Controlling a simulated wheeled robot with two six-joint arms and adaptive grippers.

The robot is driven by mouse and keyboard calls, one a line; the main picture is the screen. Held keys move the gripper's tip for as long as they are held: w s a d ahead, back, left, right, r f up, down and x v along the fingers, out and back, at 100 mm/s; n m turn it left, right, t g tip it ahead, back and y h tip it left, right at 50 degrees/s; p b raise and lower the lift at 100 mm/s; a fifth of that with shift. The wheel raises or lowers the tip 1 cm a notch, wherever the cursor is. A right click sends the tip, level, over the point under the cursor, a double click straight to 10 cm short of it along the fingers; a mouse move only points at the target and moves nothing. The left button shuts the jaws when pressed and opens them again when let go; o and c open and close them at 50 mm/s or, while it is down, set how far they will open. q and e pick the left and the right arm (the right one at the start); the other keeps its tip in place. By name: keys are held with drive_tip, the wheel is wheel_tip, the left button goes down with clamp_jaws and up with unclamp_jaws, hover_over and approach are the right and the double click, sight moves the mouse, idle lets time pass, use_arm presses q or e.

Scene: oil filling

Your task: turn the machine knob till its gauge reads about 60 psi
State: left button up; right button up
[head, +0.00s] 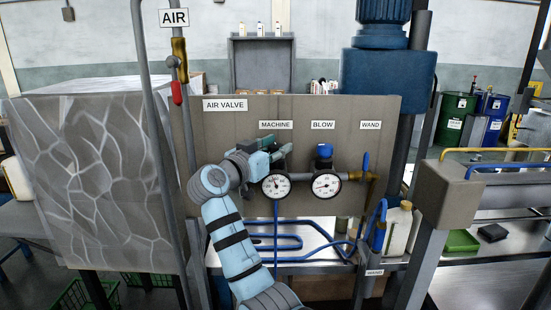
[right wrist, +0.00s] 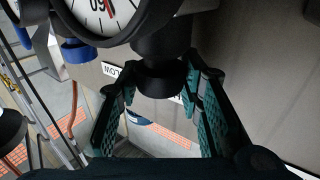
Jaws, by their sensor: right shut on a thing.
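The machine gauge (head: 276,185) is a round white dial on the board, under the MACHINE label (head: 276,125). In the right wrist view the same gauge (right wrist: 97,20) is upside down and cut off, with a red needle close beside its 60 figure. The dark machine knob (right wrist: 160,78) sits between the two teal-padded fingers of my right gripper (head: 270,152), which is shut on it. In the head view the gripper hides most of the knob. My left gripper is not in view.
The BLOW gauge (head: 326,185) with a blue-topped knob (head: 324,152) is just right of the machine gauge. A blue-handled WAND valve (head: 366,163) is further right. Blue hoses (head: 290,240) hang below. A grey pipe stand (head: 160,140) rises left of the board.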

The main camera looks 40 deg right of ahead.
drive_tip(key=shift+f+m+g+h+b, duration=0.15)
drive_tip(key=shift+m+g+h+b, duration=0.3)
drive_tip(key=shift+m+g, duration=0.8)
drive_tip(key=shift+g, duration=0.35)
drive_tip(key=o, duration=1.2)
drive_tip(key=shift+d, duration=0.15)
drive_tip(key=a, duration=0.4)
drive_tip(key=s+a, duration=0.1)
drive_tip(key=a, duration=0.7)
drive_tip(key=shift+s, duration=0.3)
